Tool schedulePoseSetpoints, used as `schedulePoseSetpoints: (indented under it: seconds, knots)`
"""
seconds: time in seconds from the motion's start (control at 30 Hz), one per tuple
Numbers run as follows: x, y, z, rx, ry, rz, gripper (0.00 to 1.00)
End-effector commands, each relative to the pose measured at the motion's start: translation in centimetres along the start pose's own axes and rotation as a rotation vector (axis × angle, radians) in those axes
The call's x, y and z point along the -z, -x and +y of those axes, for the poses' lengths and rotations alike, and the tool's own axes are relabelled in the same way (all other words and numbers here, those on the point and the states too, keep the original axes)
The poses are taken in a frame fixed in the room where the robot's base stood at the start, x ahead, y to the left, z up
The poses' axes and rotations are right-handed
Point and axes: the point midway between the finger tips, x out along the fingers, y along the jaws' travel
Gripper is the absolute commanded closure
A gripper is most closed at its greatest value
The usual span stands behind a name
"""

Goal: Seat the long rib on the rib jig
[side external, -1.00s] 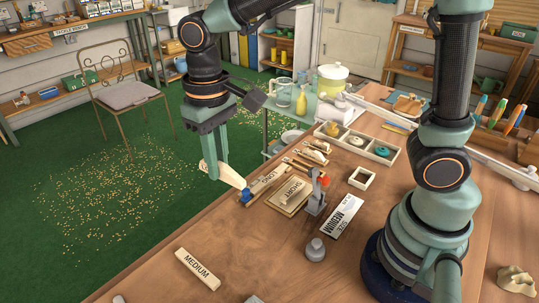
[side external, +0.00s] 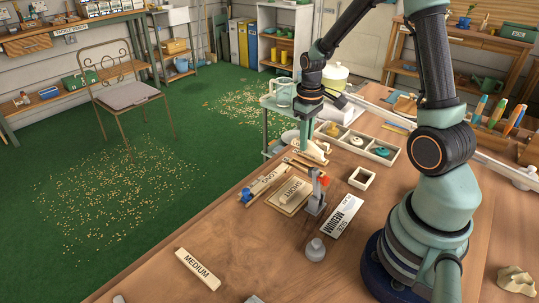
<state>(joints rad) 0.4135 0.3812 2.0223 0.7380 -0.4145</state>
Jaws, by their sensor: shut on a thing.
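My gripper (side external: 309,136) is over the far end of the bench, its fingertips small and partly hidden. It is shut on a pale wooden rib (side external: 316,151), whose lower edge is close to the wooden pieces there; I cannot tell whether it touches them. The rib's size is unclear. A wooden strip marked LONG (side external: 265,181) lies in front, with a blue stop (side external: 246,195) at its near end. Beside it is a board marked SHORT (side external: 292,193). A grey clamp with a red tip (side external: 317,190) stands at the board's right. Which of these form the rib jig is unclear.
A SIZE MEDIUM card (side external: 343,216) lies right of the clamp, and a MEDIUM block (side external: 197,269) at the front left. A grey knob (side external: 315,249), a small square frame (side external: 361,178) and a divided tray (side external: 382,152) stand around. The front bench is mostly clear.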

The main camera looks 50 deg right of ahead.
Motion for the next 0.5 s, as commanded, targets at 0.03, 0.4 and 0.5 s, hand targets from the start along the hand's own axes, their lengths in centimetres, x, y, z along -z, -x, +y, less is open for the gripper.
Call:
schedulePoseSetpoints:
  seconds: [0.03,0.4,0.5]
  knots:
    - [-0.14,-0.11,0.25,0.000,-0.001,-0.001,1.00]
    - [-0.22,-0.11,0.28,0.000,0.000,0.000,1.00]
    - [-0.22,-0.44,0.27,0.000,0.000,-0.001,1.00]
